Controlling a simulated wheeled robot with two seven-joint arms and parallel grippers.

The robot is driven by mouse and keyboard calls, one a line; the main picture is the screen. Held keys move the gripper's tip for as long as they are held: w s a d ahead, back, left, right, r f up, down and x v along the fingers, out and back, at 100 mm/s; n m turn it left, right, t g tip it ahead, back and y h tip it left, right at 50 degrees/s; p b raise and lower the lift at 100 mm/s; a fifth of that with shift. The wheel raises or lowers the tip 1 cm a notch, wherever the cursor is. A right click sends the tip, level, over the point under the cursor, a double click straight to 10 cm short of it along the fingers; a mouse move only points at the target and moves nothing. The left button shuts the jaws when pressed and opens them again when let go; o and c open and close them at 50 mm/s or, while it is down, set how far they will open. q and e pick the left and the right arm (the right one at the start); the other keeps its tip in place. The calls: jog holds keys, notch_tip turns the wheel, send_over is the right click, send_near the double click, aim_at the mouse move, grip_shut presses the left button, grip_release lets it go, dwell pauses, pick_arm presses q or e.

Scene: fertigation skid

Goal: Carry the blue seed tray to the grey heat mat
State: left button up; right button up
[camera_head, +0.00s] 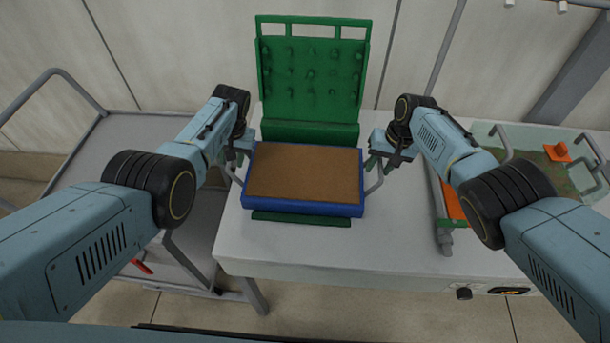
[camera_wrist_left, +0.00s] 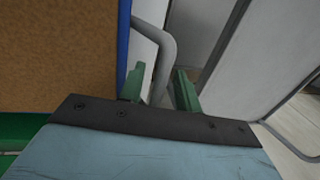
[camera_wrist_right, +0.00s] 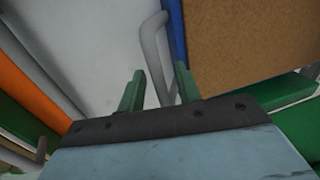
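The blue seed tray (camera_head: 303,207), filled with brown soil, sits level on a green press on the white bench. It has a grey loop handle at each side. My left gripper (camera_head: 237,158) is at the left handle; in the left wrist view the handle (camera_wrist_left: 166,52) passes between its parted green fingers. My right gripper (camera_head: 374,161) is at the right handle; in the right wrist view that handle (camera_wrist_right: 153,45) lies between its parted fingers. I cannot identify the grey heat mat for certain.
The green press's upright studded plate (camera_head: 312,75) stands behind the tray. A grey cart (camera_head: 132,135) with a tube rail stands left of the bench (camera_head: 300,255). At the right is a clear-sided bin (camera_head: 520,140) with handles and orange parts, partly behind my right arm.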

pick_arm(q)
grip_shut()
pick_arm(e)
grip_shut()
dwell(1.1)
